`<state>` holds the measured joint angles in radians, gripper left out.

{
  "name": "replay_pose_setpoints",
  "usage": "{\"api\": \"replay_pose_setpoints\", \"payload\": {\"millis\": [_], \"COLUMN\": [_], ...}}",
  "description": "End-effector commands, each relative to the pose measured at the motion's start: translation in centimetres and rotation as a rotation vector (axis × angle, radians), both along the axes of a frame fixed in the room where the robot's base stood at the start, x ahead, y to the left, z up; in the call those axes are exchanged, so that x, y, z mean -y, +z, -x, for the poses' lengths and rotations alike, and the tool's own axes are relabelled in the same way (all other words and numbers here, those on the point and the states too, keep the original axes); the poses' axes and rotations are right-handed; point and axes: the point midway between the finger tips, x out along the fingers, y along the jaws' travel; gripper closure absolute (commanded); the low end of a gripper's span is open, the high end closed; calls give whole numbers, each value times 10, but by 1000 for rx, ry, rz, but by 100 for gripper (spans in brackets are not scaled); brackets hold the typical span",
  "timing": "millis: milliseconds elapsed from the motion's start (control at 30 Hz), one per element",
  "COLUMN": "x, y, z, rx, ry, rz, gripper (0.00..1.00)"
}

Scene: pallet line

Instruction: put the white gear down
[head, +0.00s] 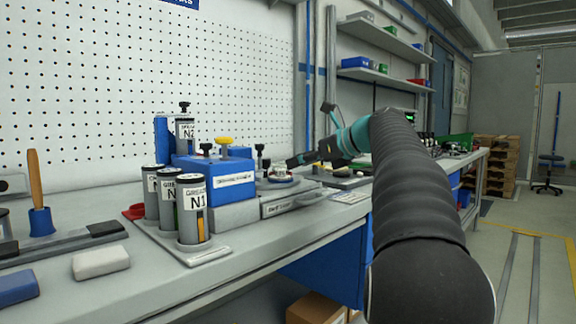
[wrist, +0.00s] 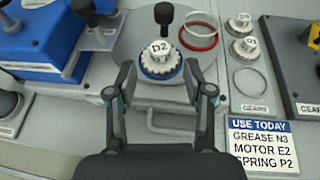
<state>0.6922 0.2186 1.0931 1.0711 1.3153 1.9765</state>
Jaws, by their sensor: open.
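My gripper (wrist: 158,70) is open, with one finger on each side of the gear and blue ring. Gaps show between the fingers and the gear. In the head view the gripper (head: 296,162) reaches in from the right, just beside the gear.
Behind the gear stands a black knob (wrist: 164,16). To its right are a red ring (wrist: 199,36) and two smaller white gears (wrist: 240,23) on the tray labelled GEARS. A blue box (wrist: 40,45) stands left. Grease canisters (head: 192,212) stand at the bench's front.

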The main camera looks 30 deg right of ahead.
Motion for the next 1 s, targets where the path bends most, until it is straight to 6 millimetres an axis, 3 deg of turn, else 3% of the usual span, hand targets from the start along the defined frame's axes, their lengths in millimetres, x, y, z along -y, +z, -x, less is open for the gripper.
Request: {"api": "replay_pose_setpoints", "payload": {"millis": [300, 767, 867, 1000], "x": [22, 26, 21, -8], "y": [21, 24, 22, 6], "z": [42, 51, 51, 56], "rx": [0, 0, 1, 0], "ry": [-1, 1, 9, 63], "rz": [0, 0, 19, 147], "gripper": [48, 48, 48, 48]}}
